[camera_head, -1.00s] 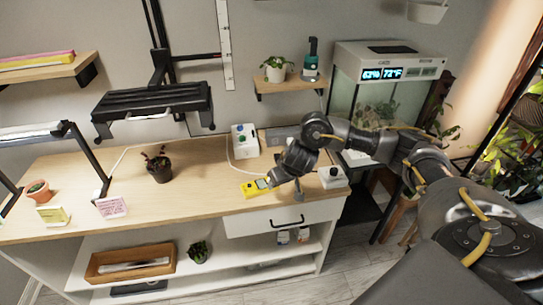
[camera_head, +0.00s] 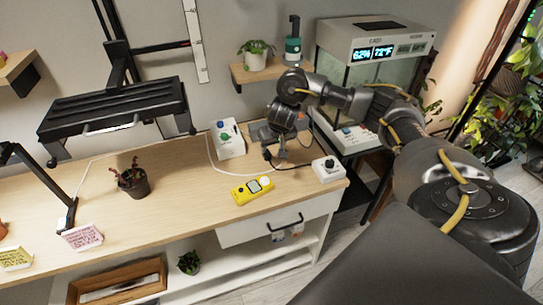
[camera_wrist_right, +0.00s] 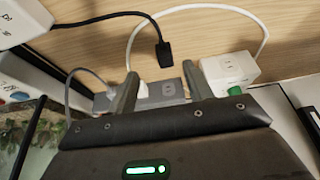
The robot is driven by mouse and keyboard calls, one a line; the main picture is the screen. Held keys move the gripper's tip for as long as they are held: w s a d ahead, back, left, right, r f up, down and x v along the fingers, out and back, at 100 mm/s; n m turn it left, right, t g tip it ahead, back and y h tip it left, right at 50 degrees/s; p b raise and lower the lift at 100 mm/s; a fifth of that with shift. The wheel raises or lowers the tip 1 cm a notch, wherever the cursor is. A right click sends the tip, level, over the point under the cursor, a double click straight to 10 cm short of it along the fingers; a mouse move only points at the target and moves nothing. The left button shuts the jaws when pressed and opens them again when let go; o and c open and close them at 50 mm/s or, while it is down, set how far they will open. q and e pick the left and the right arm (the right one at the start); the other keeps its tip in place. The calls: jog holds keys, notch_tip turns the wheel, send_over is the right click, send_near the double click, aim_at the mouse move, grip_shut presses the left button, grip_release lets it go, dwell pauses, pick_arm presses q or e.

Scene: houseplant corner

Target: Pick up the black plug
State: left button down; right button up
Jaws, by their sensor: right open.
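The black plug (camera_wrist_right: 163,50) lies on the wooden tabletop in the right wrist view, at the end of a black cable from a white box at upper left. My right gripper (camera_wrist_right: 160,72) is open, with nothing held. Its fingers stand apart, and the plug shows just beyond the tips, between their lines. In the head view my right gripper (camera_head: 279,153) points down over the back right of the bench. The plug is small and dark there, close to the fingers, and hard to separate from them. My left gripper is out of view.
A grey power strip (camera_wrist_right: 165,93) with a white plug lies behind the fingers. A white box with a green button (camera_wrist_right: 230,70) stands beside it. A white knob box (camera_head: 327,170) and yellow meter (camera_head: 252,190) are nearby.

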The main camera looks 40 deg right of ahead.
aim_at(269, 156)
jog(key=shift+w+a+f, duration=0.1)
jog(key=shift+w+f, duration=0.2)
jog(key=shift+f, duration=0.2)
jog(key=shift+w+a+f, duration=0.1)
jog(key=shift+w+f, duration=0.15)
jog(key=shift+f, duration=0.2)
jog(key=shift+w+d+f, duration=0.1)
jog(key=shift+w+f, duration=0.15)
jog(key=shift+f, duration=0.05)
jog(key=shift+s+d, duration=0.2)
jog(key=shift+d, duration=0.15)
jog(key=shift+f, duration=0.2)
jog(key=x, duration=0.4)
jog(key=shift+w+a+f+b, duration=0.15)
jog(key=shift+a+f+b, duration=0.15)
jog(key=shift+b, duration=0.05)
jog(key=shift+d+f, duration=0.1)
jog(key=shift+c, duration=0.8)
grip_shut()
